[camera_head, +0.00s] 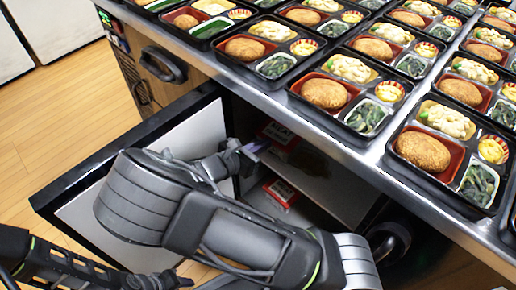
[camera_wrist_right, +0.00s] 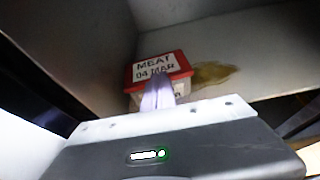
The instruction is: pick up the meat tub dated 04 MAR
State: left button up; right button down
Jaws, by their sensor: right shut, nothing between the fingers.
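In the right wrist view a white tub with a red-edged lid (camera_wrist_right: 172,60) reads "MEAT 04 MAR". It stands in a pale compartment. My right gripper (camera_wrist_right: 158,97) is shut and empty, and its fingertips overlap the lower part of the label in this view; I cannot tell whether they touch it.
Several filled bento trays (camera_head: 392,196) cover the counter above. A brownish stain (camera_wrist_right: 217,73) lies on the surface right of the tub. Wooden floor is free at left.

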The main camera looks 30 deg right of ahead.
aim_at(280, 136)
jog(key=d, duration=0.2)
jog(key=w+d+b, duration=0.1)
jog(key=d, duration=0.2)
jog(key=w+d, duration=0.1)
jog(key=d, duration=0.1)
jog(key=shift+w+d+f, duration=0.1)
jog(key=shift+d, duration=0.25)
jog(key=shift+f+b, duration=0.55)
jog(key=shift+b, duration=0.15)
jog(key=shift+f, duration=0.2)
